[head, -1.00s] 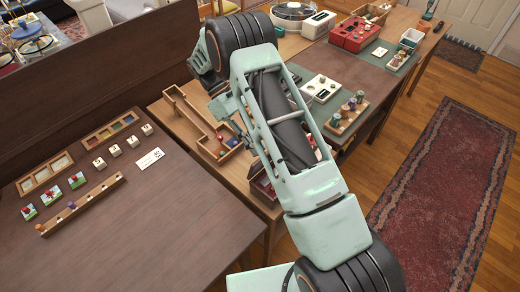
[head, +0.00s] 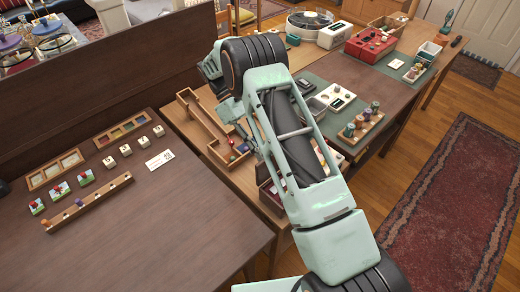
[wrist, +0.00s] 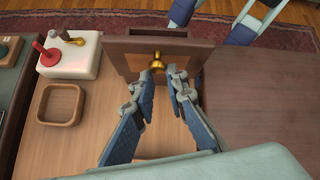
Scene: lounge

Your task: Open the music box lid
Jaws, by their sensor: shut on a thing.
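In the wrist view, my gripper (wrist: 167,74) has its two blue-padded fingers closed in at a brass knob (wrist: 157,61). The knob is on the face of a framed wooden panel (wrist: 121,60) with a dark top edge. I cannot tell from this view whether this panel is the music box lid. In the head view, my arm hides the gripper and most of what is near it. A wooden box with a dark reddish inside (head: 268,197) shows partly beside my arm; I cannot tell whether it is the music box.
In the wrist view, a white box (wrist: 72,67) with a red knob and a small square wooden tray (wrist: 43,116) stand left of my fingers. A dark wooden surface (wrist: 262,100) lies to the right.

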